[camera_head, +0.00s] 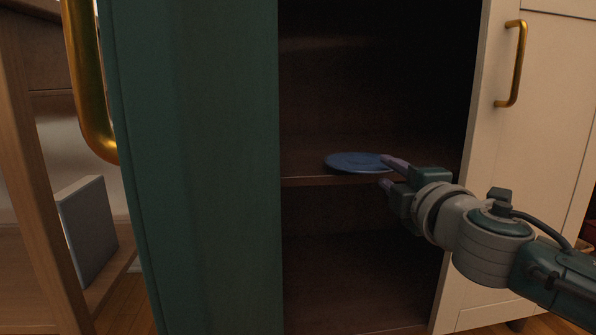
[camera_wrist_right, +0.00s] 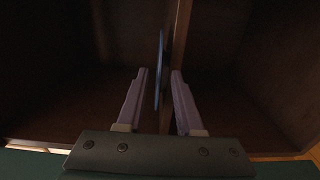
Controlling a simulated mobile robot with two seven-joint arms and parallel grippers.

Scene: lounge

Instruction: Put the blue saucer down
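The blue saucer (camera_head: 352,162) lies flat at the middle shelf (camera_head: 305,181) inside the open cabinet, near its front edge. In the right wrist view the saucer (camera_wrist_right: 160,62) shows edge-on between my fingers, with a gap on each side. My right gripper (camera_head: 384,173) is open at the saucer's right front rim, one finger above it and one below. The wrist view shows the same open fingers (camera_wrist_right: 161,72). I cannot tell whether the whole underside of the saucer touches the shelf. My left gripper is not in view.
The green cabinet door (camera_head: 200,170) with a brass handle (camera_head: 92,90) stands open on the left. A closed cream door (camera_head: 545,130) is on the right. Below the shelf is an empty compartment (camera_head: 345,260). The shelf beside the saucer looks bare.

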